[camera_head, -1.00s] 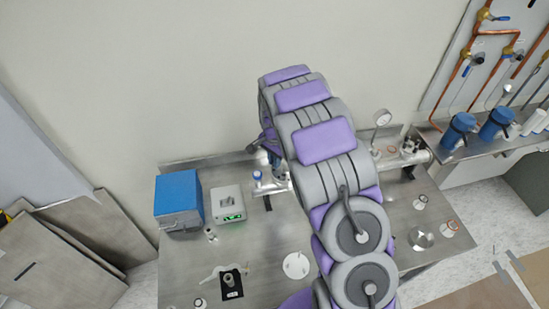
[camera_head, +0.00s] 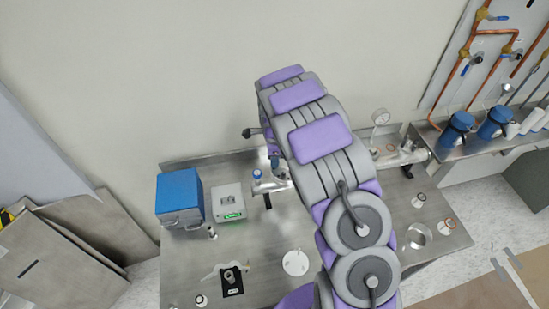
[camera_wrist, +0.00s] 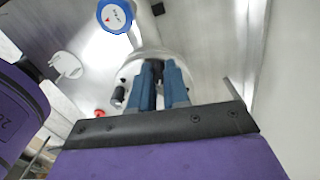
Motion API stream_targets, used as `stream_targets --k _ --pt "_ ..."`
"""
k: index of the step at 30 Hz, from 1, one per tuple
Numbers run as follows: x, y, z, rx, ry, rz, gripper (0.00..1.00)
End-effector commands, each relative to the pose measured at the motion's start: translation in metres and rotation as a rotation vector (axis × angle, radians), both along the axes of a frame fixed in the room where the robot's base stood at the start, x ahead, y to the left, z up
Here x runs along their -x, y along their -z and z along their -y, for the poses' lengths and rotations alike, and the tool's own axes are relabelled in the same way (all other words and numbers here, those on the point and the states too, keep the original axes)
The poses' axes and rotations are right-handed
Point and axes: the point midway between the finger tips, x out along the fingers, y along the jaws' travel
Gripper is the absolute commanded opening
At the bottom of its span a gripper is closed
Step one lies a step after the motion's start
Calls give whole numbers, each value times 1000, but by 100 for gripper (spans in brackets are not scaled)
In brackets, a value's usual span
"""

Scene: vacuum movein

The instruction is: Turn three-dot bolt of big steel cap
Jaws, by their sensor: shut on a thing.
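The big steel cap (camera_wrist: 135,66) shows in the wrist view as a pale round disc, partly behind my fingers. My gripper (camera_wrist: 160,66) has its two blue fingers close together at the cap, shut on a bolt there. The bolt is mostly hidden between the fingertips, and its dots cannot be seen. Another small dark bolt (camera_wrist: 120,93) sticks out at the cap's left side. In the head view my arm hides the cap and gripper; part of the steel pipe body (camera_head: 270,184) shows beside it.
A blue-rimmed gauge (camera_wrist: 115,15) is close above the cap in the wrist view. On the steel bench (camera_head: 270,230) stand a blue box (camera_head: 179,196), a grey device (camera_head: 229,202) and a white disc (camera_head: 296,262). The wall is close behind.

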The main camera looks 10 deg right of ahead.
Motion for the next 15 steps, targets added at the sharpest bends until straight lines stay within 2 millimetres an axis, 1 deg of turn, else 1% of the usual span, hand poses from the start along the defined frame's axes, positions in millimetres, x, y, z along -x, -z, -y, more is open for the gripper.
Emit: stream_targets --k 6,15 --pt "-2 -1 -1 -1 43 6 0" --pt "-2 -1 -1 -1 50 7 0"
